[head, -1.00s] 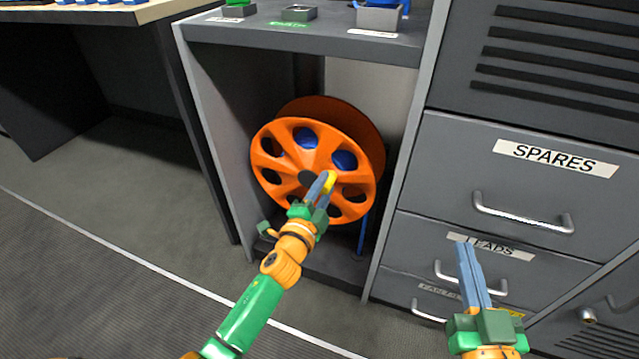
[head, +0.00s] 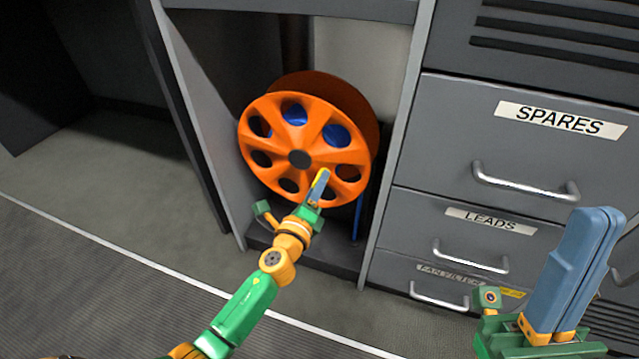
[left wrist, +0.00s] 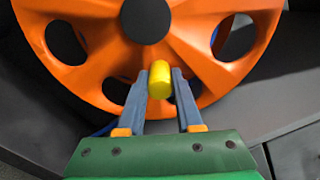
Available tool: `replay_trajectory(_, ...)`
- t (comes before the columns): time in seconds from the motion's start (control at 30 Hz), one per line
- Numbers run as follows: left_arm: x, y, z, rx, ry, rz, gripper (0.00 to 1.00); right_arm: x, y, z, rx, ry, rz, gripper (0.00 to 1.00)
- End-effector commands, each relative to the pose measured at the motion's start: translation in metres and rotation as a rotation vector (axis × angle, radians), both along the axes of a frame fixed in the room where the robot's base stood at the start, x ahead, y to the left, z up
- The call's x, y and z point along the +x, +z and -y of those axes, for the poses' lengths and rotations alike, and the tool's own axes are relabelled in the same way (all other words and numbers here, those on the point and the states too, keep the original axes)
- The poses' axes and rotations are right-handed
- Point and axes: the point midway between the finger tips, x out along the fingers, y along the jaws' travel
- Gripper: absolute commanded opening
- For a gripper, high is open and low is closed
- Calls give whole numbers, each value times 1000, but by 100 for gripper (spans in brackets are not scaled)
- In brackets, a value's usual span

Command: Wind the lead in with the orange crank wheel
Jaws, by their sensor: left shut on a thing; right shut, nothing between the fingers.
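The orange crank wheel (head: 305,148) stands in the open bay of the grey cabinet, with a dark hub and several round holes. Blue lead (head: 336,135) shows through some upper holes, and a blue length hangs down (head: 358,215) to the right below the wheel. My left gripper (head: 320,186) is shut on the wheel's yellow knob (left wrist: 160,79), at the wheel's lower part. In the left wrist view the knob sits between the fingertips, below the dark hub. My right gripper (head: 592,215) is shut and empty, in front of the drawers at the right.
Grey drawers labelled SPARES (head: 545,150), LEADS (head: 490,228) and FAN FILTER stand right of the bay, with protruding metal handles. The bay's side walls (head: 195,130) flank the wheel closely. Open floor (head: 90,195) lies at the left.

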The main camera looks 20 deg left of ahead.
Motion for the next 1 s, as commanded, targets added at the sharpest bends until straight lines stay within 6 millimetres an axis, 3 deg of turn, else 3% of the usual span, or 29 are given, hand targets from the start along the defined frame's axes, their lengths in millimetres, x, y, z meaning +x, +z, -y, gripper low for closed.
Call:
replay_trajectory(0.4,0,-9,-4,152,0,6,0,-2,-2,2,12,3,28,0)
replay_trajectory(0.9,0,-9,-5,168,0,7,0,-2,-2,2,12,3,33,0)
replay_trajectory(0.93,0,-9,-5,167,0,7,37,-2,-2,2,12,3,33,0)
replay_trajectory(1.0,0,-9,-5,167,0,7,56,-2,-2,2,12,3,32,0)
